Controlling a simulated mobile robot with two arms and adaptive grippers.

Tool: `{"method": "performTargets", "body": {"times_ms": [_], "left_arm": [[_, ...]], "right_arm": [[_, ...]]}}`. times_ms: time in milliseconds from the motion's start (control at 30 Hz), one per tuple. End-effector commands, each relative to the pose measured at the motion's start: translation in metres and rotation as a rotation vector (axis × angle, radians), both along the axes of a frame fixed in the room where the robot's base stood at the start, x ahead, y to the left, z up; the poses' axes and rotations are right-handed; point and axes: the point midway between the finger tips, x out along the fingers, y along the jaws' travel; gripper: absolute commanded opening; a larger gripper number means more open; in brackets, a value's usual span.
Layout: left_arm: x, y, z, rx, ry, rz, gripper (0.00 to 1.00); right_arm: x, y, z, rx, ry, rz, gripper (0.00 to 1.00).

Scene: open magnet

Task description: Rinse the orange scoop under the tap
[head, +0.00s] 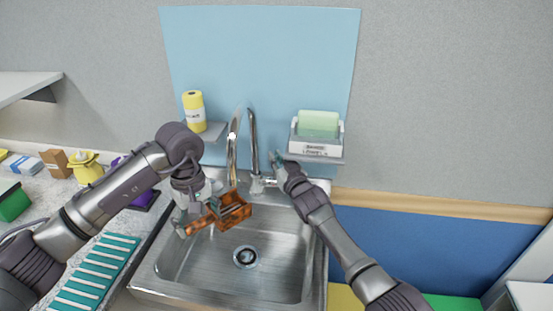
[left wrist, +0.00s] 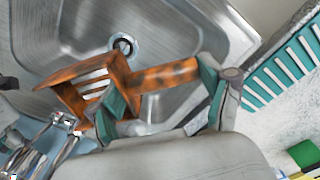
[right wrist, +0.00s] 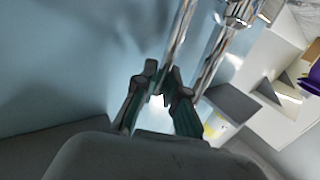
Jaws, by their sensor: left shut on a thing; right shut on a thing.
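The orange scoop (head: 236,212) has a boxy, slotted head and a handle with dark brown spots. It is over the back left of the steel sink (head: 200,268), below the tap (head: 253,140). My left gripper (head: 196,212) is shut on the scoop's handle, which also shows between its fingers in the left wrist view (left wrist: 165,75). My right gripper (head: 277,160) is beside the tap, just right of its base. Its fingers (right wrist: 163,82) are nearly together; what they grip is hard to make out. I cannot tell whether water runs from the spout.
A teal ribbed mat (head: 100,270) lies left of the sink. The sink floor around the drain (head: 246,257) is clear.

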Motion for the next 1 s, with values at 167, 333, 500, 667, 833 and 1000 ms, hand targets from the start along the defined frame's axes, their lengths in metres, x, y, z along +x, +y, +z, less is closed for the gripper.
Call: {"method": "performTargets", "body": {"times_ms": [167, 333, 500, 667, 833, 1000], "left_arm": [[0.000, 0.000, 0.000, 0.000, 0.000, 0.000, 0.44], [0.000, 0.000, 0.000, 0.000, 0.000, 0.000, 0.44], [0.000, 0.000, 0.000, 0.000, 0.000, 0.000, 0.44], [0.000, 0.000, 0.000, 0.000, 0.000, 0.000, 0.44], [0.000, 0.000, 0.000, 0.000, 0.000, 0.000, 0.44], [0.000, 0.000, 0.000, 0.000, 0.000, 0.000, 0.44]], "right_arm": [[-0.004, 0.001, -0.002, -0.006, -0.044, 0.001, 0.00], [-0.012, 0.002, -0.001, -0.023, -0.123, -0.001, 0.00], [-0.012, 0.002, -0.001, -0.026, -0.131, -0.001, 0.00], [-0.012, 0.002, -0.001, -0.027, -0.131, -0.001, 0.18], [-0.012, 0.002, -0.001, -0.026, -0.130, -0.001, 0.36], [-0.012, 0.002, -0.001, -0.026, -0.130, -0.001, 0.36]]}}
